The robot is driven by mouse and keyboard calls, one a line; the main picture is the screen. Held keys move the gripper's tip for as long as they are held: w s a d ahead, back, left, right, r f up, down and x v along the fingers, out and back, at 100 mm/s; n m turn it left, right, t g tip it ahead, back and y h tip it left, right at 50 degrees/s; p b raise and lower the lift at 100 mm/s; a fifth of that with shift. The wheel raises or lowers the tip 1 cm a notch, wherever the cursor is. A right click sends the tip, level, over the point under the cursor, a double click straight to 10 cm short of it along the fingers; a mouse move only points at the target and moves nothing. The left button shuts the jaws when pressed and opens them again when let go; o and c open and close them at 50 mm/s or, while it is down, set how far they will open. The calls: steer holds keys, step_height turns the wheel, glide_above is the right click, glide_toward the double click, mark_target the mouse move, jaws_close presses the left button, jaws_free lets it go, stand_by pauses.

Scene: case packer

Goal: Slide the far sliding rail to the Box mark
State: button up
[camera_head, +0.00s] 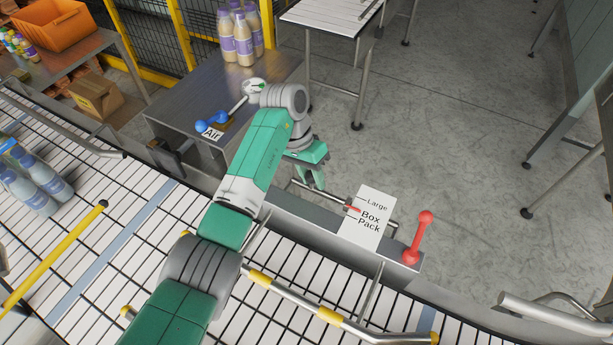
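A white plate (371,205) marked Large, Box and Pack stands on the grey ledge beyond the conveyor. A small red pointer (353,209) lies at its left edge, close to the Box line; I cannot tell if it is exactly on it. A grey rod (330,197) runs behind the plate. A silver rail with yellow sleeves (297,301) lies above the conveyor, with thin rods reaching toward the ledge. My gripper (315,181) points down at the grey rod's left part, left of the plate. Whether its fingers touch or grasp the rod is unclear.
A red handle (418,238) stands on the ledge right of the plate. A metal table (200,95) with bottles (240,38), blue knobs (211,121) and an Air label is at upper left. Bottles (35,180) stand on the conveyor at left.

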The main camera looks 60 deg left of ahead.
steer(key=shift+o, duration=0.8)
steer(key=shift+r, duration=0.1)
steer(key=v, duration=0.7)
steer(key=shift+r, duration=0.35)
